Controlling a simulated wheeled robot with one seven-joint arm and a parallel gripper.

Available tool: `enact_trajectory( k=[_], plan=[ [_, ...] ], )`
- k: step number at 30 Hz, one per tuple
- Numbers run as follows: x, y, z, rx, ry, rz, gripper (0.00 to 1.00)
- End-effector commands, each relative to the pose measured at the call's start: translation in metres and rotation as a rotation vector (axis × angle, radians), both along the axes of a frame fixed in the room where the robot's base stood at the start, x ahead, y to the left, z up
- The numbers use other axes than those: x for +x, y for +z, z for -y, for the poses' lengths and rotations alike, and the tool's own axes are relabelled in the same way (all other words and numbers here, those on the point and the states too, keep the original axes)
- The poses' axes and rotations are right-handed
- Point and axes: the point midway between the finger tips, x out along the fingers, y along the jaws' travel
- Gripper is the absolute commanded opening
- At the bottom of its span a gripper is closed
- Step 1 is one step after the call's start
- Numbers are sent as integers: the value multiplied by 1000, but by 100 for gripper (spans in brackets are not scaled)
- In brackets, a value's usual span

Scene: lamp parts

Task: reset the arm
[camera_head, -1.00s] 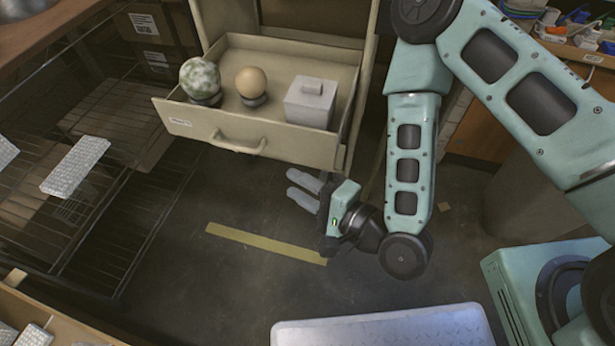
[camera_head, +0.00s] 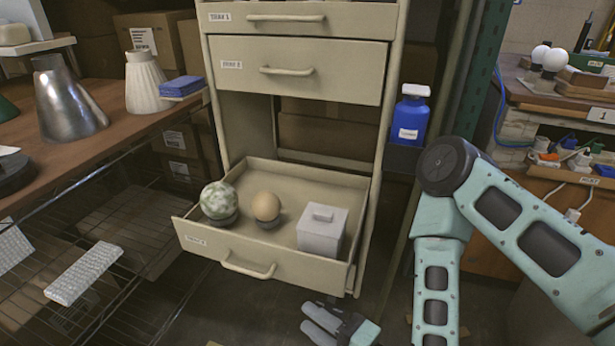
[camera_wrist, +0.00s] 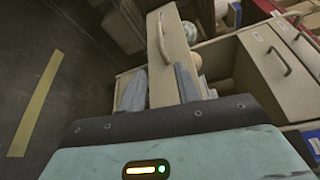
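My gripper (camera_head: 322,318) hangs at the bottom edge of the head view, in front of and below the right end of the open drawer (camera_head: 212,239). Its two grey fingers are apart with nothing between them. In the wrist view the fingers of my gripper (camera_wrist: 160,88) point toward the drawer front (camera_wrist: 168,60), which shows in the gap. My teal arm (camera_head: 437,260) is bent, with its elbow at the right of the drawer unit. The wrist end is partly cut off in the head view.
The drawer holds a green-white marbled ball (camera_head: 219,201), a tan ball (camera_head: 266,206) and a grey lidded box (camera_head: 321,231). Two shut drawers (camera_head: 300,70) are above. A wooden bench (camera_head: 110,135) with lampshades is left; a cluttered workbench (camera_head: 560,95) is right. A blue bottle (camera_head: 410,118) stands beside the unit.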

Motion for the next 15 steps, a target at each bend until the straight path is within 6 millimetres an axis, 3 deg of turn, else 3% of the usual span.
enact_trajectory(
  k=[5,10,15],
  plan=[
    [2,3,-12,-96,90,49,33],
    [5,3,-30,-365,300,162,33],
    [8,5,-29,-672,501,259,33]
  ],
)
